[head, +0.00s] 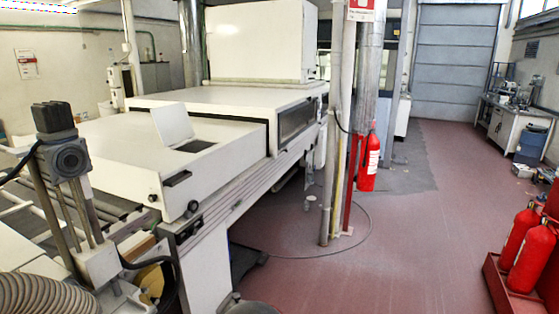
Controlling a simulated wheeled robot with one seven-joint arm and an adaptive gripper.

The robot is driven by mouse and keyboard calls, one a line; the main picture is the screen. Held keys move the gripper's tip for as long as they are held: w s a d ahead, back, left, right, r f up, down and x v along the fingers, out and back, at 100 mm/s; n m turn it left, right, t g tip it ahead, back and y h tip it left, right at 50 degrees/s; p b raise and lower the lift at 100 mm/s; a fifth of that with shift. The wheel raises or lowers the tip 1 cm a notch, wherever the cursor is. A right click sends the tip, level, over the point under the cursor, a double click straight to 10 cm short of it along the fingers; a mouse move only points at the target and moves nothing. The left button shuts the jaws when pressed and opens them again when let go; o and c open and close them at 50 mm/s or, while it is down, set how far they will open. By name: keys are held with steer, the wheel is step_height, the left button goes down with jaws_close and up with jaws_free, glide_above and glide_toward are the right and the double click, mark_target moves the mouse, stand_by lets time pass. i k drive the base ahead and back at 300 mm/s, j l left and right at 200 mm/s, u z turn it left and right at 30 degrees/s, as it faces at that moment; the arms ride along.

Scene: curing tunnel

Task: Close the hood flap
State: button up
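The hood flap (173,123) is a small pale panel on top of the long white curing tunnel. It stands raised and leans back. A dark rectangular opening (195,146) shows at its foot on the right. The white hood top (120,138) around it is flat and bare. A dark handle (177,179) and round knobs sit on the front face below the flap. My gripper is not recognisable in the head view, so its state does not show.
A dark boxy unit on a metal stand (68,158) rises at the near left of the tunnel. Vertical pipes (335,120) and a red extinguisher (369,163) stand to its right. More extinguishers (530,250) stand at the right edge. The red floor (400,250) between is mostly clear.

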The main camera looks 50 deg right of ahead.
mark_target(173, 124)
steer(key=z, duration=1.2)
steer(key=i+j, duration=0.1)
steer(key=i, duration=0.2)
steer(key=i+j, duration=0.1)
steer(key=i, duration=0.2)
